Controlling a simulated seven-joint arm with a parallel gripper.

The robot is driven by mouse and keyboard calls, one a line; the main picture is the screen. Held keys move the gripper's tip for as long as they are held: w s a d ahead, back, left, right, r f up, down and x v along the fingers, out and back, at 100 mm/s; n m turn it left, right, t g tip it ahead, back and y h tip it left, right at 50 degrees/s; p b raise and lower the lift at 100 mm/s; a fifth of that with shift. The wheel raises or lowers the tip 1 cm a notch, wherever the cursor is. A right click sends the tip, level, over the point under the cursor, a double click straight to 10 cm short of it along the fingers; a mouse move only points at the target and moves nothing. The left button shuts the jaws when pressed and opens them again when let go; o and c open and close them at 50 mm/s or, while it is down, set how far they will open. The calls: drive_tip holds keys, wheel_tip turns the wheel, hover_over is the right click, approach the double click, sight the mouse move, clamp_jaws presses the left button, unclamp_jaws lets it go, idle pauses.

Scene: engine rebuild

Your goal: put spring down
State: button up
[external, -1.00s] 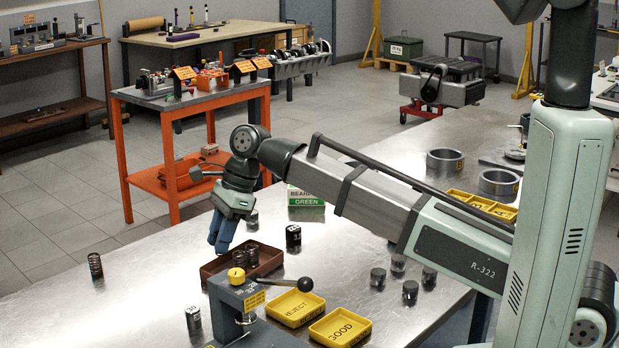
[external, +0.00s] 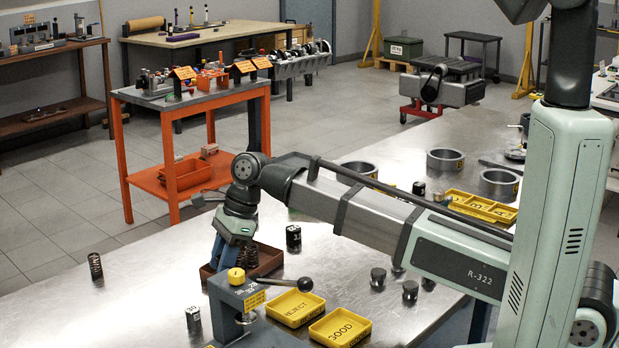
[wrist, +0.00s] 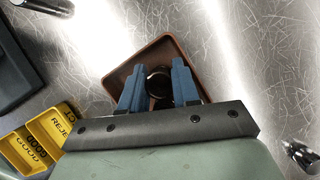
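The brown tray (external: 266,268) sits on the metal table behind the press and also shows in the wrist view (wrist: 125,72). A dark coil spring (external: 249,256) stands in it. My gripper (external: 224,256) is lowered at the tray's left side, pointing down. In the wrist view, its two blue fingers (wrist: 158,75) are apart, with a dark round spring top (wrist: 158,84) between them. Whether they press on it cannot be seen. The fingers hide part of the tray. Another spring (external: 95,266) stands upright on the table at far left.
The press (external: 235,302) with its black-knobbed lever (external: 304,284) stands close in front of the tray. Yellow REJECT (external: 294,308) and GOOD (external: 340,328) trays lie to its right. A black cylinder (external: 293,237) stands right of the brown tray. The table's left is mostly clear.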

drive_tip(key=shift+o, duration=0.8)
drive_tip(key=shift+r, duration=0.15)
drive_tip(key=v, duration=1.2)
idle(1.9)
